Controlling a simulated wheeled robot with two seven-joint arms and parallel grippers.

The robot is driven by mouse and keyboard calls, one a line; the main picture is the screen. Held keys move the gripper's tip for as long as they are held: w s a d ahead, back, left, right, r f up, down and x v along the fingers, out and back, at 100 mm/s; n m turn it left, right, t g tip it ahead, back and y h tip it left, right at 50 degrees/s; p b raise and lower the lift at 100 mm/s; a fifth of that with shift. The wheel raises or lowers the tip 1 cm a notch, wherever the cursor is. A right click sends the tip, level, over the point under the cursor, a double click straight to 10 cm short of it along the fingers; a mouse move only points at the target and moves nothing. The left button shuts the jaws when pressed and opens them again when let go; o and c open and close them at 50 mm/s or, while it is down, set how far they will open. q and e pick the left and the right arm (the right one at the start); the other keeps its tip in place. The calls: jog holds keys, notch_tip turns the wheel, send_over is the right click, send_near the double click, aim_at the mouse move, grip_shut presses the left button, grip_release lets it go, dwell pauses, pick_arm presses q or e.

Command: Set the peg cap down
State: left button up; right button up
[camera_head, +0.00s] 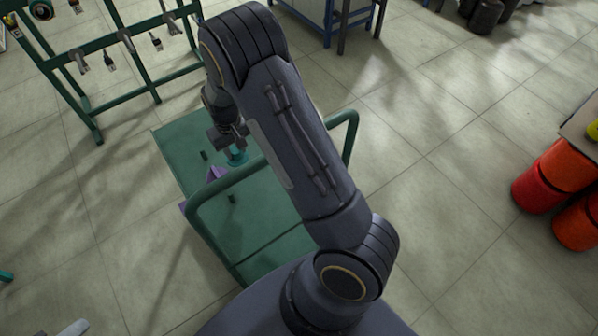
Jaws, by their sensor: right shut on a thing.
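My right arm reaches across the view, and its dark gripper (230,142) is over the green cart top (178,139). The gripper points down and is shut on a small teal piece, which looks like the peg cap (238,159). The cap is low over the cart top; I cannot tell whether it touches it. A purple piece (216,174) is just below and left of the cap, partly hidden by the cart's rail. My left gripper is not in view.
The cart's green tube rails (196,210) rise near my arm. Short dark pegs (232,198) stand on the cart. A green rack (110,37) with hanging tools stands at upper left. Red and orange drums (541,190) stand at right. The tiled floor between is clear.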

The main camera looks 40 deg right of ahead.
jog(key=shift+s+d+r, duration=0.15)
jog(key=shift+s+d, duration=0.2)
jog(key=shift+d, duration=0.2)
jog(key=shift+s+d+r, duration=0.15)
jog(key=shift+s+d, duration=0.15)
jog(key=shift+d, duration=0.25)
jog(key=s+d+f, duration=0.4)
jog(key=s+d+f+p, duration=0.1)
jog(key=s+d+f, duration=0.3)
jog(key=s, duration=0.1)
jog(key=shift+f, duration=0.35)
jog(key=shift+s+d+f, duration=0.15)
jog(key=shift+d+f, duration=0.05)
jog(key=f, duration=0.2)
jog(key=shift+s+d+f+p, duration=0.15)
jog(key=shift+s+f+p, duration=0.1)
jog(key=shift+f+p, duration=0.15)
jog(key=shift+f, duration=0.45)
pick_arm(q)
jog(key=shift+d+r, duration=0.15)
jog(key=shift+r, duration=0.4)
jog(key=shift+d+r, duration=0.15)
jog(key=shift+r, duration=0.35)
